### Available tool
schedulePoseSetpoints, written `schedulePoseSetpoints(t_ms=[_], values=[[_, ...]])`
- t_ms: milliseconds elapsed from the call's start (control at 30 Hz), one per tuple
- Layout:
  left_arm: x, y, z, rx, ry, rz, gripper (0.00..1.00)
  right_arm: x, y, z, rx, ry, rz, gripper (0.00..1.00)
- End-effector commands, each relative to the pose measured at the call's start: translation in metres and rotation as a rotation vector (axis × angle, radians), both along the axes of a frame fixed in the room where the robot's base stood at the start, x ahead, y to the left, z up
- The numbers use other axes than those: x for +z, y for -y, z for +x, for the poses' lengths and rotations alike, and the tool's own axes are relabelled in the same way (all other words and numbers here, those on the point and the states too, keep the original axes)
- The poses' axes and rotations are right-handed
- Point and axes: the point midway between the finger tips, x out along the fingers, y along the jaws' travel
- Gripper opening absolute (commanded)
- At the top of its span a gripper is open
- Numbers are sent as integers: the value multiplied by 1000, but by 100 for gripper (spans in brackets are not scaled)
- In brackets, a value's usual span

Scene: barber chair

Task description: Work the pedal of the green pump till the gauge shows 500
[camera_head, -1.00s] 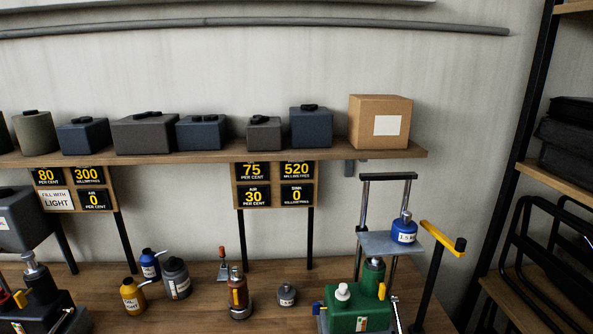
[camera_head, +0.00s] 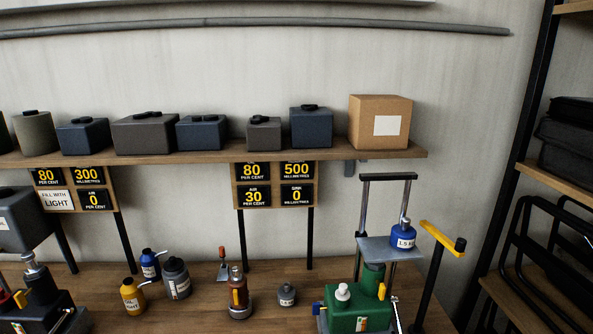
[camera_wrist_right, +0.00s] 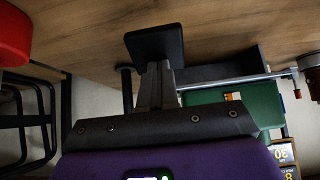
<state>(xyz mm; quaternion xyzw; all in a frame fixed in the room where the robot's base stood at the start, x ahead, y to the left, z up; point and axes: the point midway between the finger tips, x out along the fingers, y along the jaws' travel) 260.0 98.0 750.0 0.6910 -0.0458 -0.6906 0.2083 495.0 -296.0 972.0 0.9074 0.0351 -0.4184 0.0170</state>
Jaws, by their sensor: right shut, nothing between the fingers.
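The green pump (camera_head: 347,318) stands on the bench at the lower right in the head view. Its frame carries a grey plate (camera_head: 374,247) with a blue weight (camera_head: 404,237) on it. The gauge panel (camera_head: 275,184) on the wall reads 80 per cent, 500 millimetres, air 30 per cent and 0 millimetres. In the right wrist view my right gripper (camera_wrist_right: 155,77) is shut and empty, by a black pad (camera_wrist_right: 157,43) that looks like the pedal. I cannot tell whether they touch. The green pump (camera_wrist_right: 250,103) is beside it. My left gripper is out of view.
A black post with a yellow arm (camera_head: 443,238) stands right of the pump. Several bottles, including a yellow one (camera_head: 133,297), stand on the bench (camera_head: 200,320) to the left. A metal rack (camera_head: 545,250) is at the right. A red object (camera_wrist_right: 14,35) shows in the wrist view.

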Motion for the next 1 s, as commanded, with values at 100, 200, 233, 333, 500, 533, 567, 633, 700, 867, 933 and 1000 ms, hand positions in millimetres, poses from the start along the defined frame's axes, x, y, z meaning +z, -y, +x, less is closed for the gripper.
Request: schedulePoseSetpoints(t_ms=[100, 200, 233, 333, 500, 533, 567, 633, 700, 867, 933, 1000], values=[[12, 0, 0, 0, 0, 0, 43, 13, 0, -8, -1, -16, 4, 0], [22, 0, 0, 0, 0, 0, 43, 30, 0, -11, 0, -15, 3, 0], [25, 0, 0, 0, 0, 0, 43, 35, 1, -11, 0, -13, 3, 0], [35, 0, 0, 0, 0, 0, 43, 53, 1, -14, 0, -9, 2, 0], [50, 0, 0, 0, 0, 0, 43, 80, 2, -18, -1, -4, 2, 0], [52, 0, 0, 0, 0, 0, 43, 84, 2, -19, -1, -4, 2, 0], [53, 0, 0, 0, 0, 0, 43, 87, 2, -20, -1, -4, 2, 0], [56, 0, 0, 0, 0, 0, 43, 92, 2, -22, -1, -5, 2, 0], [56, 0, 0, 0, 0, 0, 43, 93, 2, -22, 1, -6, 2, 0], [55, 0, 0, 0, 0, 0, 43, 93, 2, -22, 1, -5, 2, 0], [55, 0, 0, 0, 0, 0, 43, 93, 2, -22, 0, -4, 1, 0], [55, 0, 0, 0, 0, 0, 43, 93, 2, -22, 0, -3, 1, 0]])
